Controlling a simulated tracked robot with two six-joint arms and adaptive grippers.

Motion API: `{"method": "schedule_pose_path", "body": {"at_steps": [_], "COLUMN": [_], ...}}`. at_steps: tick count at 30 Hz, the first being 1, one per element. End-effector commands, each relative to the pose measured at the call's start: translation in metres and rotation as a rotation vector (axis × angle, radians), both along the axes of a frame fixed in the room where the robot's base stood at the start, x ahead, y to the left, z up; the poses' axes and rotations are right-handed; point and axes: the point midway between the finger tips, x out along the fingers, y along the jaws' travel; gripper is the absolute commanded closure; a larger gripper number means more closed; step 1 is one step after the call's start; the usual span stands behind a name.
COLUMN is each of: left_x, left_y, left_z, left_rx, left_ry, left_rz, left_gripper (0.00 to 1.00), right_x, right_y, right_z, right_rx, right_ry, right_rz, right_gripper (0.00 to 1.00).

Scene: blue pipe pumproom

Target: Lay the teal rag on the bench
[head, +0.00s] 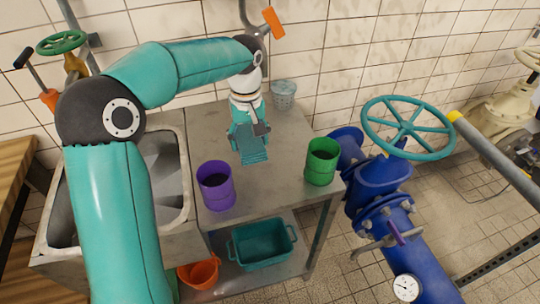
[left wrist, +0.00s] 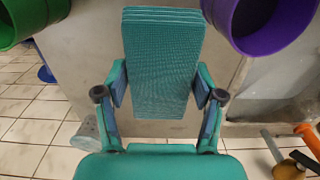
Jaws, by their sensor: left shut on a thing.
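The teal rag (head: 252,153), a folded ribbed stack, is between the fingers of my left gripper (head: 249,133) above the middle of the bench (head: 268,200). In the left wrist view the rag (left wrist: 160,65) fills the space between both fingers of the gripper (left wrist: 160,95), which is shut on it. The rag's far end points toward the bench's front edge. Whether its underside touches the metal top cannot be told. My right gripper is in neither view.
A purple cup (head: 216,187) stands left of the rag and a green cup (head: 321,163) right. A grey perforated cup (head: 283,95) stands near the wall. The sink (head: 165,170) is at left; blue pipework (head: 385,195) is at right. Bare metal lies between the cups.

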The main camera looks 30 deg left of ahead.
Motion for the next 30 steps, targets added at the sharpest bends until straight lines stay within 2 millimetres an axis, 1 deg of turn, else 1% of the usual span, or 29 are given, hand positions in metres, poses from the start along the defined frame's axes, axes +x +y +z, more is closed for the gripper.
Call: {"method": "schedule_pose_path", "body": {"at_steps": [1, 9, 16, 21, 24, 30], "left_x": [0.000, -0.001, -0.001, -0.002, -0.001, -0.001], "left_y": [0.000, 0.000, 0.002, 0.002, 0.002, 0.002], "left_z": [-0.011, -0.055, -0.076, -0.099, -0.106, -0.107], "left_rx": [0.000, -0.001, 0.000, 0.000, -0.001, 0.000], "left_ry": [0.001, 0.005, 0.003, 0.004, 0.002, 0.000], "left_rz": [0.000, 0.002, 0.004, 0.006, 0.007, 0.007], "left_gripper": [0.67, 0.67, 0.67, 0.67, 0.67, 0.67], "right_x": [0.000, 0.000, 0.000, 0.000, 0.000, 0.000], "right_y": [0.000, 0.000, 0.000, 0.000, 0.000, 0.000], "right_z": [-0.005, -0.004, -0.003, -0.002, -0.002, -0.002], "right_rx": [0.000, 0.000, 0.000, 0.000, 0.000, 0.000], "right_ry": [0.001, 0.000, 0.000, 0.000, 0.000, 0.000], "right_rz": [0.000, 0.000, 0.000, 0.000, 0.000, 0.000], "right_gripper": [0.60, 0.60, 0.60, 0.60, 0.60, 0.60]}}
